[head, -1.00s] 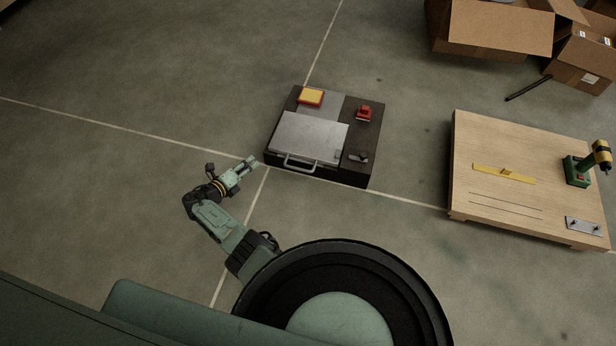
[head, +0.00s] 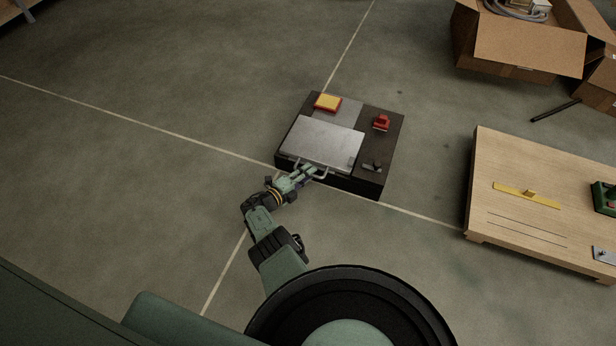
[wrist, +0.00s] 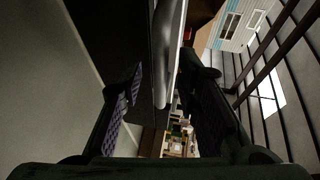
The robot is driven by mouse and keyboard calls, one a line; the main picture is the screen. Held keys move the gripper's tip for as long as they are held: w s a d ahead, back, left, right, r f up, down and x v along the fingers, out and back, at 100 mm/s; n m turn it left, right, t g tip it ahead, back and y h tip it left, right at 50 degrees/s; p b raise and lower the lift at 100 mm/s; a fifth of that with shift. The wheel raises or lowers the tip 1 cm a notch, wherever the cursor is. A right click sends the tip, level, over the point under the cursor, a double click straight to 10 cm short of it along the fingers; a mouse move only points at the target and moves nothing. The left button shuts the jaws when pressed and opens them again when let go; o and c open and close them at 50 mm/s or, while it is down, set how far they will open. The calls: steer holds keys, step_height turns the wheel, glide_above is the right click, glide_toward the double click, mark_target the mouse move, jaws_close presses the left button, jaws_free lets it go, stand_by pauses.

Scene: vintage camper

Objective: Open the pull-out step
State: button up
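The pull-out step appears as a silver-grey panel (head: 326,140) on a low dark box (head: 372,186) on the floor, with a grey bar handle (head: 324,175) along its near edge. The panel lies flat on the box. My gripper (head: 309,172) is at the left part of this handle, partly covering it. In the wrist view, my gripper's two fingers (wrist: 165,105) stand wide apart, with the pale metal edge of the step (wrist: 168,50) between them. Whether the fingers touch the handle cannot be told.
A yellow pad (head: 328,102), a red part (head: 381,122) and a small grey latch-like part (head: 372,166) sit on the box. A wooden board (head: 520,225) lies to the right, with cardboard boxes (head: 515,45) behind. The floor at left is clear.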

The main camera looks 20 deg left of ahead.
steer(key=shift+w+d, duration=0.2)
steer(key=shift+w, duration=0.05)
steer(key=shift+c, duration=0.5)
jaws_close()
stand_by(0.4)
